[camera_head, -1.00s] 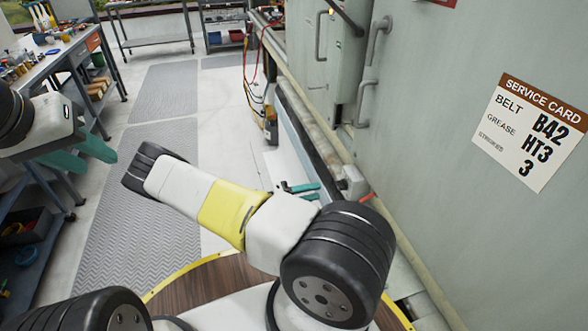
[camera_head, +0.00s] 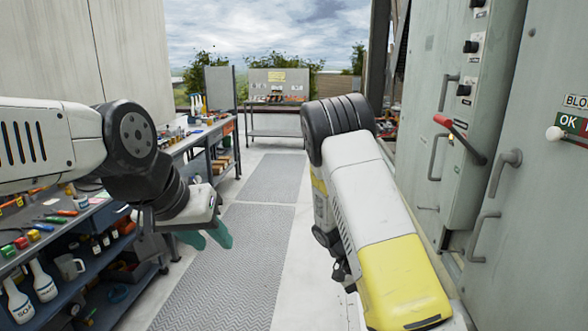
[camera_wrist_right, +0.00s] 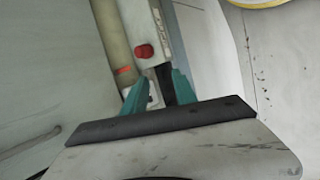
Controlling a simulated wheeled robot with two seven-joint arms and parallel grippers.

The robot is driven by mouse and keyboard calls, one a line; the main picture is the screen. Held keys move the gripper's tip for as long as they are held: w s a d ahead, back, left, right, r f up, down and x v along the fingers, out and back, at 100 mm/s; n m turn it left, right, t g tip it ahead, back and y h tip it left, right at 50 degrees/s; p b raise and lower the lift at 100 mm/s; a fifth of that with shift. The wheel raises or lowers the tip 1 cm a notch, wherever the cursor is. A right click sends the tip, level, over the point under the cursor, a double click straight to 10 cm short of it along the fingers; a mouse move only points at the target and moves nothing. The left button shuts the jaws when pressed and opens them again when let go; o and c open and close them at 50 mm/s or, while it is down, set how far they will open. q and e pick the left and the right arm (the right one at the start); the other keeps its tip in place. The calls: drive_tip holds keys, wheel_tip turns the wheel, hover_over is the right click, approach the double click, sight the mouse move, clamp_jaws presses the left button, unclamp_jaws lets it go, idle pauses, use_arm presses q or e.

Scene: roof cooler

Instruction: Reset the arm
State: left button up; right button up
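My left arm comes in from the left in the head view. My left gripper (camera_head: 214,243) hangs at its end, beside the tool bench, its two teal fingers apart with nothing between them. My right arm (camera_head: 370,215) is bent, with its white and yellow link running down the right of the walkway. Its hand is hidden in the head view. In the right wrist view my right gripper (camera_wrist_right: 157,88) has its teal fingers apart and empty. A rail and a red knob (camera_wrist_right: 144,51) show beyond them.
The tool bench (camera_head: 225,130) with bottles and tools lines the left. Grey cabinets (camera_head: 525,190) with handles and a red lever (camera_head: 443,121) line the right. The matted walkway (camera_head: 240,240) between is clear. A further table (camera_head: 275,107) stands at the back.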

drive_tip(key=s+a+r+n+t+y, duration=0.1)
drive_tip(key=s+a+r+t+y, duration=0.2)
drive_tip(key=r, duration=0.7)
drive_tip(key=s+a+r+n+t+y, duration=0.1)
drive_tip(key=s+a+r+t+y, duration=0.2)
drive_tip(key=r, duration=0.7)
drive_tip(key=s+a+r+n+t+y, duration=0.2)
drive_tip(key=s+r+t, duration=0.3)
drive_tip(key=r, duration=0.5)
drive_tip(key=shift+s+a+y, duration=0.6)
drive_tip(key=shift+s+y, duration=0.1)
drive_tip(key=shift+s, duration=0.05)
drive_tip(key=shift+d+r, duration=0.1)
